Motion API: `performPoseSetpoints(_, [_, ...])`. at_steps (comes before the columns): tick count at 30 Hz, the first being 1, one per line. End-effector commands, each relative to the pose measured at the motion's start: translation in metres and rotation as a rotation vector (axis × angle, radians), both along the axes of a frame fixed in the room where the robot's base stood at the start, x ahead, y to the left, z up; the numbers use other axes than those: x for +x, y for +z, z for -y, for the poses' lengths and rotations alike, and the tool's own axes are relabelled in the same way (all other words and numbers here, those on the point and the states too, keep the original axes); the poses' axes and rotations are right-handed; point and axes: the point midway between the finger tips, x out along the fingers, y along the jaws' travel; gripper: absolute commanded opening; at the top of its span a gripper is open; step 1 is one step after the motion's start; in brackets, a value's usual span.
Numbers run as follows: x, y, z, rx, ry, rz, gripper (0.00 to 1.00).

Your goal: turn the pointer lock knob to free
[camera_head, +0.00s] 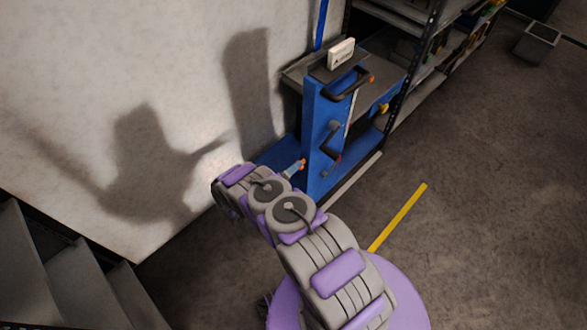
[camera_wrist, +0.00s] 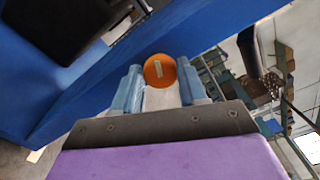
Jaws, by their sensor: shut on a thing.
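An orange round knob (camera_wrist: 158,71) with a pale line across its face shows at the blue machine in the wrist view. In the head view its orange (camera_head: 303,162) shows small at the machine's left side. My gripper (camera_wrist: 160,85) has its two light-blue fingers on either side of the knob, shut on it. In the head view my gripper (camera_head: 295,168) reaches the blue frame (camera_head: 316,140) from the left. The pale line stands nearly upright in the wrist picture. No markings around the knob are legible, and the fingers hide part of its sides.
A pale wall (camera_head: 150,80) is close on the left. A yellow floor strip (camera_head: 398,216) crosses open floor.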

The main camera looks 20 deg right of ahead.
Motion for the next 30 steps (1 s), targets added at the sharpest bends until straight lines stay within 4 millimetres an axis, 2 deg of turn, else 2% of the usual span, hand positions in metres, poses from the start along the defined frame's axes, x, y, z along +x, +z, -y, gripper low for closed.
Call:
performPoseSetpoints(15, [0.0044,-0.0010,-0.0021,-0.122,0.008,-0.338,0.12])
performPoseSetpoints(30, [0.0029,-0.0022,-0.0017,-0.151,0.006,-0.420,0.12])
